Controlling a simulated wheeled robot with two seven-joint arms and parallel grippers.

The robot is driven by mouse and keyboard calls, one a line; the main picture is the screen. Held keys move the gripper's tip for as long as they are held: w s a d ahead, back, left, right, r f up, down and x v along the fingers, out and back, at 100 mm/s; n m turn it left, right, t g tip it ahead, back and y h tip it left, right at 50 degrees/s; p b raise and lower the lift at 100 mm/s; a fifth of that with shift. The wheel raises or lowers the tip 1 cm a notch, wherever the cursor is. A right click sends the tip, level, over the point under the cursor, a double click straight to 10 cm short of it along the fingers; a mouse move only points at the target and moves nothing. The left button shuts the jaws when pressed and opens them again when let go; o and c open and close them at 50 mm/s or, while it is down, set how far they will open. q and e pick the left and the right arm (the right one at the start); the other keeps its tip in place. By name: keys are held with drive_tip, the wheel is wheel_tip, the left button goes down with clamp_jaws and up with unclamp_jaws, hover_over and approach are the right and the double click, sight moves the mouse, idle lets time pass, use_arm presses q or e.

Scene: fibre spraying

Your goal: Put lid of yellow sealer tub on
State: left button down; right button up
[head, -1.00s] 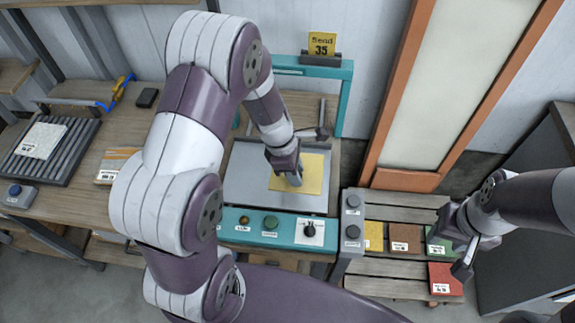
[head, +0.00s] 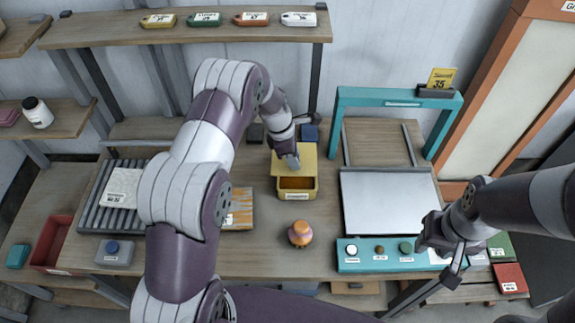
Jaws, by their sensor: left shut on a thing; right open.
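The yellow sealer tub (head: 298,195) stands on the wooden bench in the middle of the head view. Its brown inside shows at the front. The flat yellow lid (head: 307,159) is over the back part of the tub, leaving the front open. My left gripper (head: 292,162) is shut on the lid from above; its fingertips are partly hidden. I cannot tell whether the lid touches the tub's rim. My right gripper (head: 452,258) is open and empty at the right, near the front of the teal station.
An orange knobbed object (head: 300,233) stands just in front of the tub. The teal station (head: 345,130) with its grey plate (head: 390,200) is to the right. A roller rack (head: 95,195) is to the left. A shelf (head: 215,38) holds several labelled tags behind.

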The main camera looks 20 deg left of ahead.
sight(297, 172)
use_arm(q)
drive_tip(key=shift+d+f+b, duration=0.8)
drive_tip(key=shift+d+f, duration=0.05)
drive_tip(key=shift+d, duration=0.15)
drive_tip(key=f+b, duration=0.1)
drive_tip(key=a+f+b, duration=0.1)
drive_tip(key=f+b, duration=0.1)
drive_tip(key=shift+f, duration=0.85)
drive_tip(key=shift+d+f+b, duration=0.1)
drive_tip(key=shift+d+b, duration=0.15)
drive_tip(key=shift+b, duration=0.05)
use_arm(e)
drive_tip(key=f, duration=0.1)
drive_tip(key=d+f, duration=0.1)
drive_tip(key=f, duration=0.3)
drive_tip(key=shift+w+d+f, duration=0.1)
drive_tip(key=shift+d+f, duration=0.15)
use_arm(q)
drive_tip(key=shift+a, duration=0.2)
use_arm(e)
drive_tip(key=shift+a, duration=0.15)
use_arm(q)
drive_tip(key=shift+d, duration=0.15)
use_arm(e)
drive_tip(key=shift+r, duration=0.15)
use_arm(q)
drive_tip(key=shift+f, duration=0.55)
